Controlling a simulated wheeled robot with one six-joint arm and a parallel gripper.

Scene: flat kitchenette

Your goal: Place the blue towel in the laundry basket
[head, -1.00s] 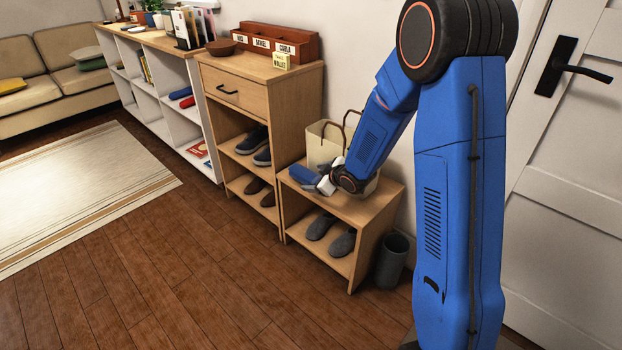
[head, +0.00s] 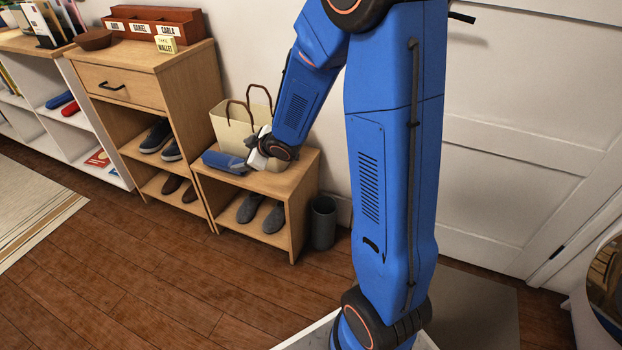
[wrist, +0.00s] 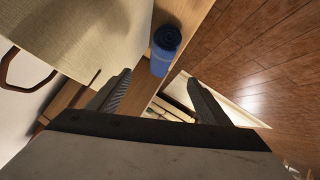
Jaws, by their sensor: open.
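The blue towel (head: 224,161) is a roll lying on top of the low wooden shoe bench (head: 290,174). In the wrist view the towel (wrist: 165,48) lies beyond my fingertips, end-on to me. My gripper (head: 250,157) is just right of the towel, low over the bench top. In the wrist view my gripper (wrist: 160,88) has its two fingers spread with nothing between them. I cannot tell from the head view whether a finger touches the towel. I see no laundry basket in these frames.
A cream bag (head: 228,124) with brown handles stands on the bench behind the towel; it fills the wrist view's upper left (wrist: 80,35). Grey shoes (head: 262,212) sit below. A grey bin (head: 323,224) stands right of the bench. The wooden floor (head: 130,270) in front is clear.

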